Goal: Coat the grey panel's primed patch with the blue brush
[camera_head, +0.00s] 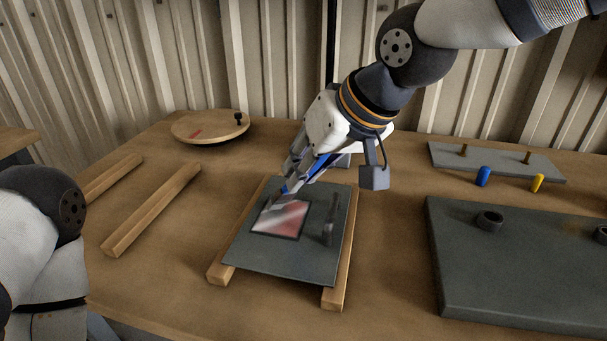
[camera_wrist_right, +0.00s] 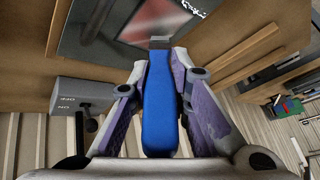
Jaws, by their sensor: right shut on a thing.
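The grey panel (camera_head: 285,260) lies on two wooden strips in the middle of the table, with an upright handle (camera_head: 328,225) on its right part. Its primed patch (camera_head: 279,217) is a dark-edged square, reddish with pale, whitish streaks; it also shows in the right wrist view (camera_wrist_right: 135,18). My right gripper (camera_head: 290,190) is over the panel's far left part, shut on the blue brush (camera_wrist_right: 159,105). The brush points down toward the patch's far edge; I cannot tell whether its tip touches. My left arm shows at the left edge, but its gripper is out of view.
Two bare wooden strips (camera_head: 150,210) lie left of the panel. A round wooden board (camera_head: 210,127) with a black knob is at the back. A grey ON/OFF box (camera_wrist_right: 75,100) shows in the wrist view.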

